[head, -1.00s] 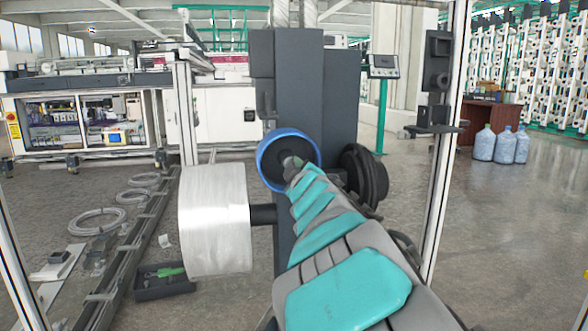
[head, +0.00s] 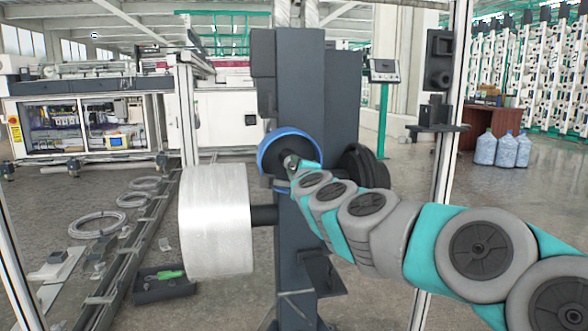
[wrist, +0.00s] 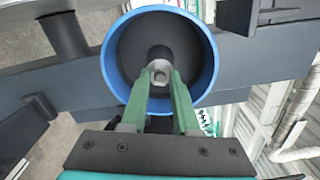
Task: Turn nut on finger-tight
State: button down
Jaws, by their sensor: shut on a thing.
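The nut (wrist: 159,74) is a small light metal piece at the centre of a blue-rimmed round holder (wrist: 112,62) in the wrist view. My gripper (wrist: 160,80) has green fingers, one on each side of the nut, and is shut on it. The nut sits at the end of a dark spindle (wrist: 159,53) in front of the holder's dark inner face. In the head view the blue-rimmed holder (head: 268,150) is on the dark grey column (head: 300,100), and my wrist (head: 290,163) covers part of its opening. The thread is hidden.
A large white yarn package (head: 215,220) sits on a dark peg to the left of the column. A black round part (head: 366,165) is to the right, behind my arm. A black tray with a green tool (head: 165,283) lies on the floor. Aluminium posts (head: 440,190) frame the area.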

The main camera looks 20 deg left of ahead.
jog(key=shift+a+f+m, duration=0.1)
jog(key=shift+f+m, duration=0.05)
jog(key=shift+m, duration=0.95)
jog(key=c, duration=1)
grip_release()
jog(key=shift+w, duration=0.1)
jog(key=o, duration=0.7)
jog(key=shift+c, duration=0.2)
jog(key=shift+d, duration=0.2)
jog(key=shift+v, duration=2.5)
jog(key=v, duration=0.7)
jog(key=shift+s, duration=0.45)
